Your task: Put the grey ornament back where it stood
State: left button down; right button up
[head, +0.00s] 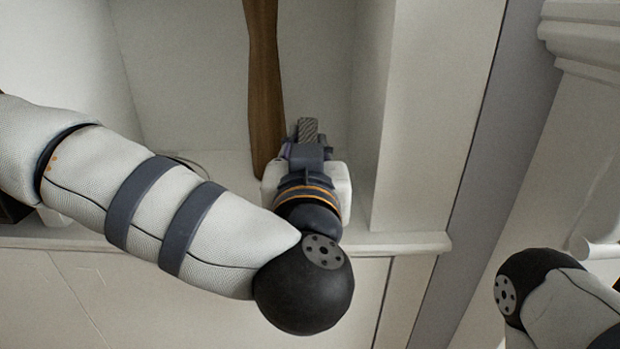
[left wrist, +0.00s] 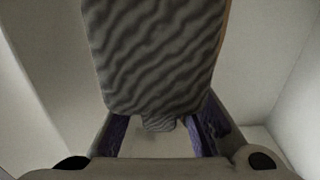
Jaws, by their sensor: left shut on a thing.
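The grey ornament (head: 307,130) has a wavy ribbed surface. In the head view only its upper part shows above my left gripper (head: 305,152), which is shut on it inside the alcove. In the left wrist view the ornament (left wrist: 155,60) fills the upper middle, its narrow lower end between the purple finger pads (left wrist: 158,135). Whether its base touches the shelf (head: 225,170) is hidden in the head view by my gripper. My right gripper is out of view; only part of that arm shows at the lower right.
A tall brown wooden piece (head: 264,90) stands in the alcove just left of my left gripper. A white upright wall (head: 425,120) closes the alcove on the right. The shelf's front ledge (head: 400,244) runs below. A dark object (head: 12,210) shows at the left edge.

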pick_arm(q)
jog(key=shift+w+d+f, duration=0.15)
jog(key=shift+w+f, duration=0.6)
jog(key=shift+f, duration=0.15)
jog(key=f, duration=0.2)
jog(key=f+b, duration=0.1)
jog(key=f, duration=0.1)
jog(key=shift+w, duration=0.35)
jog(key=shift+r, duration=0.2)
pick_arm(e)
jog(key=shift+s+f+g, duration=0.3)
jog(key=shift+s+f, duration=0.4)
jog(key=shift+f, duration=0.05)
pick_arm(q)
jog(key=shift+f, duration=0.15)
jog(key=c, duration=1.4)
grip_release()
jog(key=shift+c, duration=0.2)
